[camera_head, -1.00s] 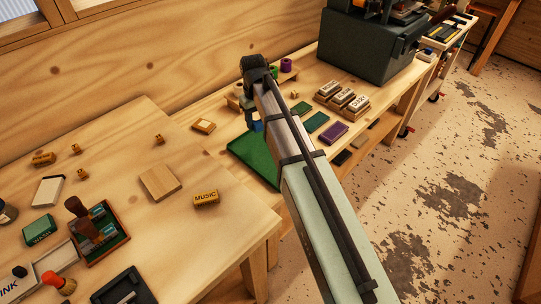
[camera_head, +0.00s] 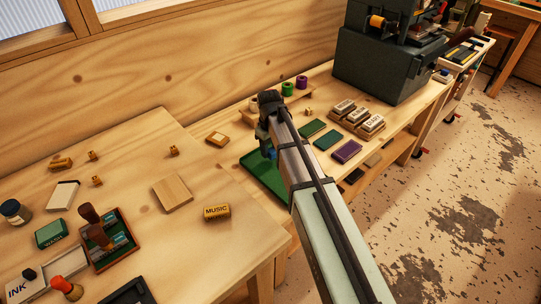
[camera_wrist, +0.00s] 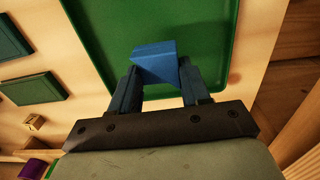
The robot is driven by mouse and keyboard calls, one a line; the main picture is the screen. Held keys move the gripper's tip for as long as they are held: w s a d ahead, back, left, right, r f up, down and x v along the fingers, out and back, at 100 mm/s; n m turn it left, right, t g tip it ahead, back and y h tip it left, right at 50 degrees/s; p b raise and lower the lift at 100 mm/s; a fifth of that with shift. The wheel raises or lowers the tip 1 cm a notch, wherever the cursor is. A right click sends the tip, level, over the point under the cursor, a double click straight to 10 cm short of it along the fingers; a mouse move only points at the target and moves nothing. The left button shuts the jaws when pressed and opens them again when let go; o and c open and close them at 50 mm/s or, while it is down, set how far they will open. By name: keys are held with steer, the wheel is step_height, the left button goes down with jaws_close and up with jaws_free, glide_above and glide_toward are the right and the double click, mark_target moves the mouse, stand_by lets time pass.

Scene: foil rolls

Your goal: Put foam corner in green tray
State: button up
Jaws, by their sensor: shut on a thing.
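The foam corner (camera_wrist: 155,62) is a blue angular block seen in the wrist view. My gripper (camera_wrist: 160,84) is shut on it, with one finger on each side. Foam corner and fingers appear over the green tray (camera_wrist: 105,30), whose flat floor and raised rim fill much of that view. I cannot tell the height above the tray floor. In the head view the green tray (camera_head: 247,161) lies on the bench, partly hidden by my arm. My gripper (camera_head: 268,152) points down at the tray there, and the foam corner is hardly distinguishable.
Dark green pads (camera_head: 327,140) and a purple pad (camera_head: 346,151) lie right of the tray. Stamp blocks (camera_head: 357,117) stand behind them. A small shelf with foil rolls (camera_head: 287,89) is at the back. The left table holds a wooden block (camera_head: 172,193) and a MUSIC stamp (camera_head: 217,212).

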mark_target(270, 155)
steer(key=shift+f, duration=1.85)
steer(key=o, duration=1)
step_height(270, 155, up, 12)
steer(key=shift+s+r, duration=0.1)
